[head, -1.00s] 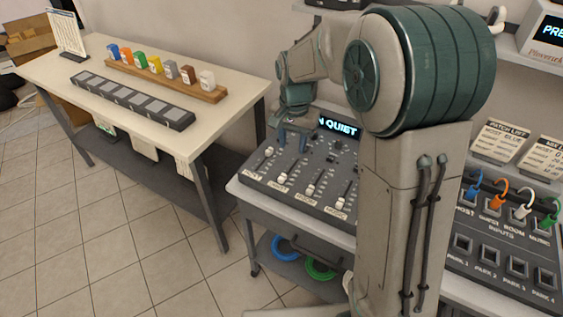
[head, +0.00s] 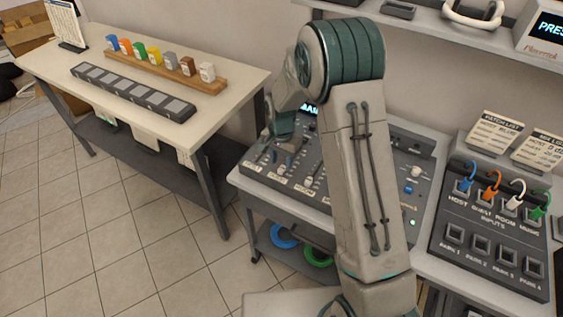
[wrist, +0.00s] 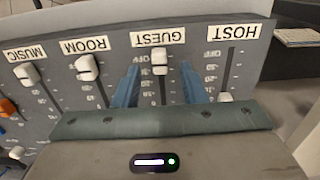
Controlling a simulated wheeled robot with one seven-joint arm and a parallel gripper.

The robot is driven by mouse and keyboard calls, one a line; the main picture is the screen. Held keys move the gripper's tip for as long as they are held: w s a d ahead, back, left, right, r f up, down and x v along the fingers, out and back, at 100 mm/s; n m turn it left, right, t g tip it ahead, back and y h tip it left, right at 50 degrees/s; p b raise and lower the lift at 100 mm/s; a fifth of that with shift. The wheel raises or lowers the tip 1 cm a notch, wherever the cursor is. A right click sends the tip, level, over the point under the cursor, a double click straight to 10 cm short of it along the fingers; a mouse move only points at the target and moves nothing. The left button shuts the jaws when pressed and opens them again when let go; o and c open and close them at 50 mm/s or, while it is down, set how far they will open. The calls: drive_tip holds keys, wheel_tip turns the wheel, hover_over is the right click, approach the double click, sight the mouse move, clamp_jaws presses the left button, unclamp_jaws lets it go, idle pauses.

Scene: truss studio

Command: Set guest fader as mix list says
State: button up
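The mixing desk (head: 262,172) stands below my arm in the head view. In the wrist view the guest fader (wrist: 160,61) has a white cap near the GUEST label, at the OFF end of its slot. My gripper (wrist: 158,72) is open, with one blue finger on each side of the guest slot. The cap sits between the fingertips, with gaps visible on both sides. The lower part of the slot is hidden by my gripper. The mix list (head: 540,150) is a card at the right in the head view; its writing is too small to read surely.
The host fader (wrist: 225,97) is beside one finger, the room fader (wrist: 87,66) beyond the other. The music fader (wrist: 27,74) is farther left. A patch panel (head: 447,240) with coloured plugs stands right of the desk. A side table (head: 235,80) holds coloured blocks.

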drive_tip(key=shift+f, duration=1.3)
drive_tip(key=shift+c, duration=0.4)
clamp_jaws()
drive_tip(key=shift+w+d+b, duration=0.25)
drive_tip(key=shift+w+d, duration=0.35)
drive_tip(key=shift+w, duration=0.3)
drive_tip(key=shift+w+d+b, duration=0.25)
drive_tip(key=shift+w+d, duration=0.3)
drive_tip(key=shift+w, duration=0.3)
drive_tip(key=shift+o, duration=0.4)
unclamp_jaws()
drive_tip(key=shift+r, duration=0.15)
wheel_tip(320, 180, up, 14)
drive_tip(key=b, duration=0.2)
drive_tip(key=shift+f, duration=0.2)
